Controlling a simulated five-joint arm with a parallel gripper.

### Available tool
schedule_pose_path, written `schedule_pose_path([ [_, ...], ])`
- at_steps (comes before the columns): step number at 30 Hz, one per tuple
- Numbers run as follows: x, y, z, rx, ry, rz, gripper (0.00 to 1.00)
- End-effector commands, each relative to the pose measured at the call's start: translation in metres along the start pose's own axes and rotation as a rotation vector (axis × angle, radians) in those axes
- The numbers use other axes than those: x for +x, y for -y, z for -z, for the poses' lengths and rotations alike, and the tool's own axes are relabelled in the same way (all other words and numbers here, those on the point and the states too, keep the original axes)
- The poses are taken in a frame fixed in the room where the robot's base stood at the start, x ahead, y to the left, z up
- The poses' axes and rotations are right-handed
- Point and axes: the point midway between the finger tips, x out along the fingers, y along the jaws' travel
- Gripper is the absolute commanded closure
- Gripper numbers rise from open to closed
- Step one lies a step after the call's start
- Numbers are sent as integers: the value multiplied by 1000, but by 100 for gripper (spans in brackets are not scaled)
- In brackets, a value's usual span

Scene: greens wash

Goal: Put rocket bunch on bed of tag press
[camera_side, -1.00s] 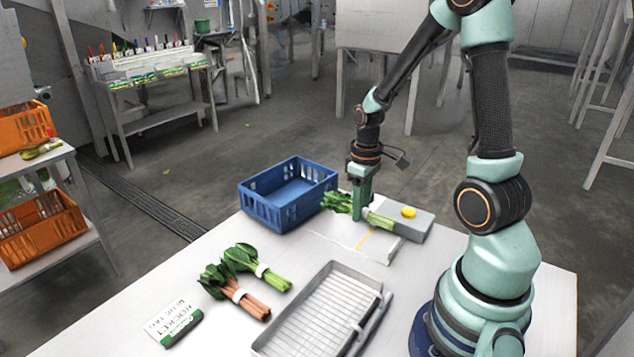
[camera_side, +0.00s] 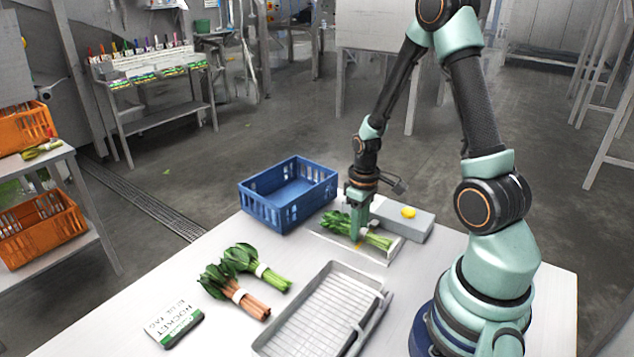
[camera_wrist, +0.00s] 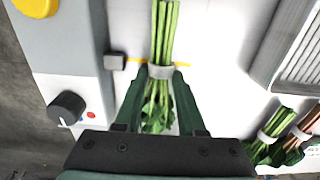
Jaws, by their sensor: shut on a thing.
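The rocket bunch (camera_side: 375,239) has green leaves, pale green stems and a light band. It lies along the flat bed (camera_side: 385,254) of the tag press, over the yellow line. The press's grey body (camera_side: 405,218) with a yellow button (camera_side: 408,212) stands behind it. My gripper (camera_side: 356,238) points down over the bunch and is shut on it near the band. In the wrist view the fingers (camera_wrist: 158,100) sit on both sides of the bunch (camera_wrist: 162,30), leaves between them. The bunch appears low at the bed; whether it bears its full weight there, I cannot tell.
A blue crate (camera_side: 288,212) stands to the left of the press. Two other banded bunches, one green-stemmed (camera_side: 272,276) and one red-stemmed (camera_side: 252,305), lie in front.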

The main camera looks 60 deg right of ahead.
Motion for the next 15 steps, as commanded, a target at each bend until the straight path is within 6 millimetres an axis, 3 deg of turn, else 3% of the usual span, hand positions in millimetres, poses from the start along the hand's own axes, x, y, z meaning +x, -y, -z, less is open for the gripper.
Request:
schedule_pose_path([
  [1, 0, 0, 0, 0, 0, 0, 50],
  [3, 0, 0, 0, 0, 0, 0, 31],
  [15, -4, 0, 0, 0, -1, -1, 31],
])
